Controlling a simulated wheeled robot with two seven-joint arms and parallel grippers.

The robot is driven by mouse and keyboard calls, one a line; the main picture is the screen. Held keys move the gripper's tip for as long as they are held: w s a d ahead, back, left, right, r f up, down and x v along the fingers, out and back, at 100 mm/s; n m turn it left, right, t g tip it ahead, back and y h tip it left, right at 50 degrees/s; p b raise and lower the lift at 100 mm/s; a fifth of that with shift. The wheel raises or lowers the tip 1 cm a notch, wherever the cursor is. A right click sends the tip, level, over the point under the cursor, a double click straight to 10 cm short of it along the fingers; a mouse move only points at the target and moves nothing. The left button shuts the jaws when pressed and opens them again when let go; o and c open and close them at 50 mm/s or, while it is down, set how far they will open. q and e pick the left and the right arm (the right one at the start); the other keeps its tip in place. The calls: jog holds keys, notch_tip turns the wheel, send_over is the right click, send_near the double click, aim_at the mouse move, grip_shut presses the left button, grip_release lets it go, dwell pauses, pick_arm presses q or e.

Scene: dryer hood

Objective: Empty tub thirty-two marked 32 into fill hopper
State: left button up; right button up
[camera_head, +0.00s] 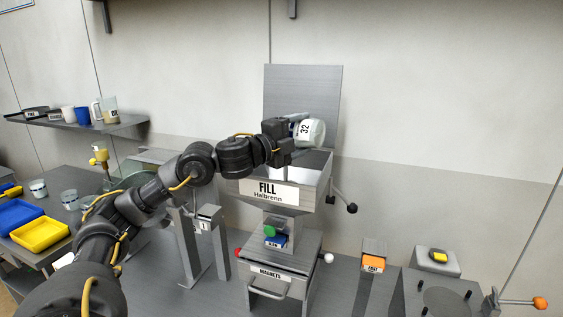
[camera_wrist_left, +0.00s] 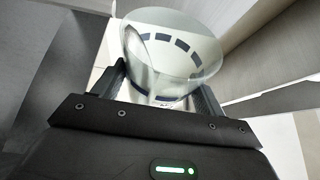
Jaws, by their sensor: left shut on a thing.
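Tub 32 (camera_head: 306,131), pale with a white label reading 32, is in my left gripper (camera_head: 287,131). The tub is tilted well over on its side, above the fill hopper (camera_head: 304,178). In the left wrist view the tub (camera_wrist_left: 172,60) sits between the two fingers of my left gripper (camera_wrist_left: 165,92), and its translucent wall and a ring of dark dashes show. Whether anything is still in it cannot be told. The hopper is a grey metal funnel labelled FILL Halbrenn, with a tall back plate; my gripper and arm partly hide its mouth. My right gripper is not in view.
A magnets drawer (camera_head: 270,285) is under the hopper. A blue tray (camera_head: 16,216) and a yellow tray (camera_head: 40,234) lie at the left, near small tubs (camera_head: 69,199). A wall shelf (camera_head: 95,124) holds cups. A black-knobbed lever (camera_head: 350,208) sticks out right of the hopper.

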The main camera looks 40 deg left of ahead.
pick_arm(q)
jog(key=shift+w+a, duration=0.1)
jog(key=shift+r+n, duration=0.1)
jog(key=shift+n, duration=0.3)
jog(key=shift+a, duration=0.15)
jog(key=shift+a+r+n+t+y+b, duration=0.35)
jog(key=shift+n+b, duration=0.25)
jog(key=shift+n, duration=0.4)
dwell(0.4)
jog(key=shift+s+a+r+n+t, duration=0.15)
jog(key=shift+s+r+n+t, duration=0.1)
jog(key=shift+r+n, duration=0.15)
